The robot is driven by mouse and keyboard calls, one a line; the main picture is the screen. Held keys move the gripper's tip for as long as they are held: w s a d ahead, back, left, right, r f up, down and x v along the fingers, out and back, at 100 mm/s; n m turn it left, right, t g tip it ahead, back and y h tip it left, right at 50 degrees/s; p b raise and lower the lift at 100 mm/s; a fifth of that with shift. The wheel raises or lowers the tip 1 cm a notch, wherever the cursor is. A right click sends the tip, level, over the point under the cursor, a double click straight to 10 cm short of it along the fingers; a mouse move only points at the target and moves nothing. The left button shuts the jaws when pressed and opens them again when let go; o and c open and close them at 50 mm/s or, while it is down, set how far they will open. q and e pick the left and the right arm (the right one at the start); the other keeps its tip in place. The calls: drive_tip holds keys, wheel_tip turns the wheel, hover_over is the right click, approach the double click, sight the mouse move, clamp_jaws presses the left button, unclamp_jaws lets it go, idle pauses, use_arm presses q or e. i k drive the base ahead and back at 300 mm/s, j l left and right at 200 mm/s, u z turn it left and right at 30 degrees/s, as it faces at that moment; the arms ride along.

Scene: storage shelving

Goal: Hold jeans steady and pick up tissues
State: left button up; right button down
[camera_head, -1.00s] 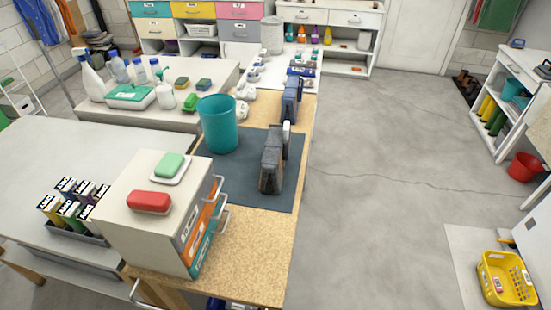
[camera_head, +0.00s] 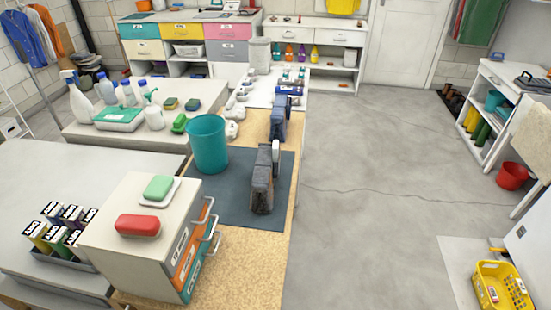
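Neither of my grippers is in the head view. I see no item that I can name for sure as the jeans.
A teal bin (camera_head: 208,145) stands on the mat's left part. A small drawer cabinet (camera_head: 130,262) carries a red soap (camera_head: 138,225) and a green one (camera_head: 158,187). A yellow basket (camera_head: 503,287) sits at lower right. The grey floor (camera_head: 375,190) between is open.

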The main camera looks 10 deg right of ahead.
sight(276, 143)
drive_tip(key=i+l+u, duration=0.2)
drive_tip(key=l+u, duration=0.25)
drive_tip(key=l, duration=0.55)
drive_tip(key=l+u, duration=0.4)
drive_tip(key=l, duration=0.6)
